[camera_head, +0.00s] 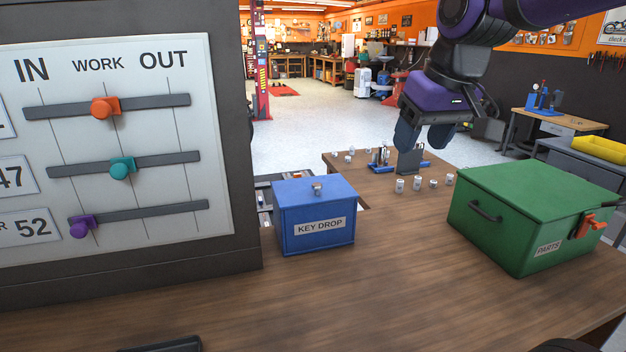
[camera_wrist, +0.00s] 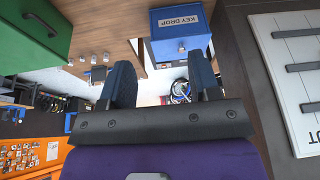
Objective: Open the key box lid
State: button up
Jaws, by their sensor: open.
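The key box (camera_head: 315,216) is a blue box labelled KEY DROP, standing on the wooden table left of the middle. Its lid (camera_head: 314,190) is shut, with a small metal knob (camera_head: 318,188) on top. In the wrist view the key box (camera_wrist: 180,28) is at the top, upside down, with its knob (camera_wrist: 182,46) facing my fingers. My gripper (camera_head: 424,138) is open and empty, above the table's far side, up and to the right of the key box. Its two fingers (camera_wrist: 162,84) show apart in the wrist view, touching nothing.
A green PARTS box (camera_head: 535,215) with an orange latch stands at the right. Several small metal cylinders (camera_head: 417,184) and a blue-based holder (camera_head: 400,162) sit at the table's back. A tall slider board (camera_head: 120,140) stands left. Bare tabletop lies between the boxes.

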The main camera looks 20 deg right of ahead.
jog(key=w+a+f+g, duration=0.1)
jog(key=w+a+g, duration=0.1)
jog(key=w, duration=1.4)
jog(key=n+g, duration=0.2)
send_near(317, 184)
notch_tip(317, 184, down, 9)
jog(key=shift+a+r, duration=0.1)
jog(key=shift+a, duration=0.05)
grip_shut()
